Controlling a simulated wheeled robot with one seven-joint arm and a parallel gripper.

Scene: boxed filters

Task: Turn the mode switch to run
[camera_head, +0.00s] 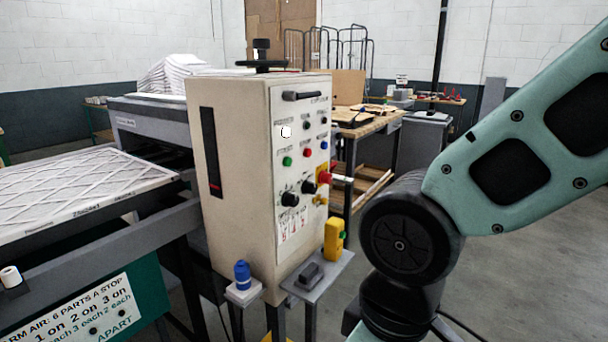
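The beige control cabinet (238,150) stands in the middle, its button panel on the right-hand face. Two black knobs, a lower one (289,199) and one a little higher to its right (308,187), sit low on that panel. A red switch (325,177) with a pale bar sticking out to the right is beside them. The labels are too small to read, so I cannot tell which one is the mode switch or where it points. My arm (410,240) is at the right, apart from the panel in the picture. My gripper is out of view.
Small shelves below the panel carry a blue-topped item (242,270), a dark block (308,273) and a yellow device (334,239). A conveyor with a white pleated sheet (80,185) is on the left. Open floor (530,270) lies at the right, behind my arm.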

